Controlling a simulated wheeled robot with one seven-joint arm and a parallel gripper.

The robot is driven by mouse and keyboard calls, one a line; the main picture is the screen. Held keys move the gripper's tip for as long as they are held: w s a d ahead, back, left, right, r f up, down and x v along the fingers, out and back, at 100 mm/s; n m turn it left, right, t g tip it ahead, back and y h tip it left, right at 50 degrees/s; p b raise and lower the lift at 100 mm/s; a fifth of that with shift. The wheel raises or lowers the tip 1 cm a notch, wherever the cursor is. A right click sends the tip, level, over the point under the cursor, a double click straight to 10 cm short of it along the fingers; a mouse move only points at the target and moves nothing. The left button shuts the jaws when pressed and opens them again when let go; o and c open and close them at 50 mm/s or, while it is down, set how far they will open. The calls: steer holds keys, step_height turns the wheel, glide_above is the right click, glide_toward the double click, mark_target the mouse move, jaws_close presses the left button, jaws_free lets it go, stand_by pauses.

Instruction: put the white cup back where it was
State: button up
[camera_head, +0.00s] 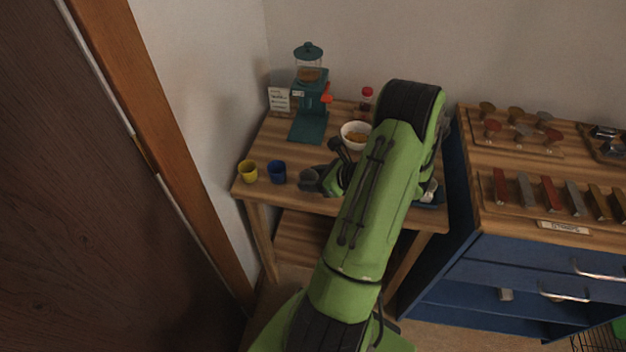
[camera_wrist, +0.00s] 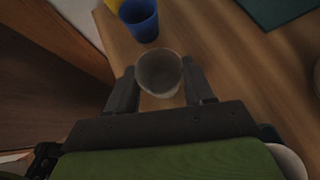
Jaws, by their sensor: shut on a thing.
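The white cup (camera_wrist: 160,74), greyish in this light, is upright between the two fingers of my gripper (camera_wrist: 161,88) in the wrist view. The gripper is shut on it, one finger on each side. In the head view the cup (camera_head: 309,180) looks dark grey, at the table's front, right of the blue cup. My gripper (camera_head: 322,181) there is partly hidden by my arm. I cannot tell whether the cup's base touches the table.
A blue cup (camera_head: 277,171) and a yellow cup (camera_head: 248,171) stand left on the wooden table (camera_head: 262,142). Behind are a teal dispenser (camera_head: 311,92), a small sign (camera_head: 279,99), a white bowl (camera_head: 354,134) and a red-capped jar (camera_head: 367,97). A blue cabinet (camera_head: 500,272) stands right.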

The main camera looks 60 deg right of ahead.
steer(key=shift+f, duration=0.15)
steer(key=o, duration=1.1)
